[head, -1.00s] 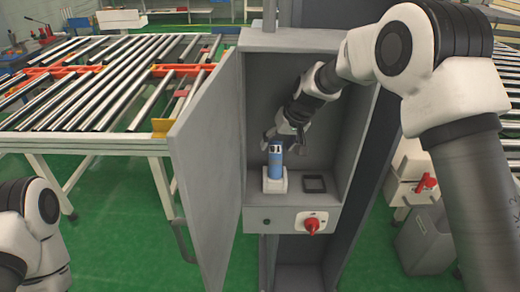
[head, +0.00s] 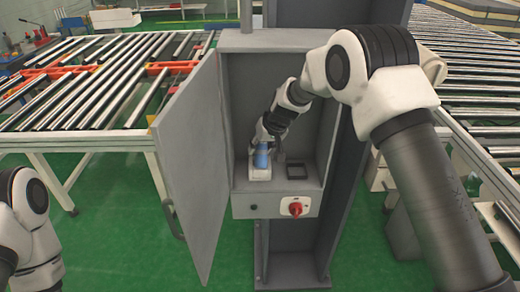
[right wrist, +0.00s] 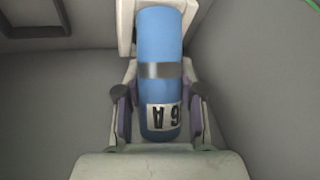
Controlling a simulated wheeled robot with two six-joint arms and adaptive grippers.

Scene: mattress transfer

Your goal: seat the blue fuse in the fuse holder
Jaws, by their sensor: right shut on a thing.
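The blue fuse (head: 262,157) stands upright at the white fuse holder (head: 259,174) on the floor of the open grey cabinet. In the right wrist view, the fuse (right wrist: 160,45) has a grey band and an upside-down "6A" label. Part of the white holder (right wrist: 125,25) shows around its far end. How deep the fuse sits is hidden. My right gripper (head: 265,146) is shut on the fuse, with one finger on each side of it in the right wrist view (right wrist: 160,98). My left arm shows at the lower left, but its gripper is out of view.
A dark square frame (head: 297,170) lies on the cabinet floor right of the holder. The cabinet door (head: 190,165) stands open at the left. A red rotary switch (head: 295,208) is on the front panel below. Roller conveyors (head: 95,80) flank the cabinet.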

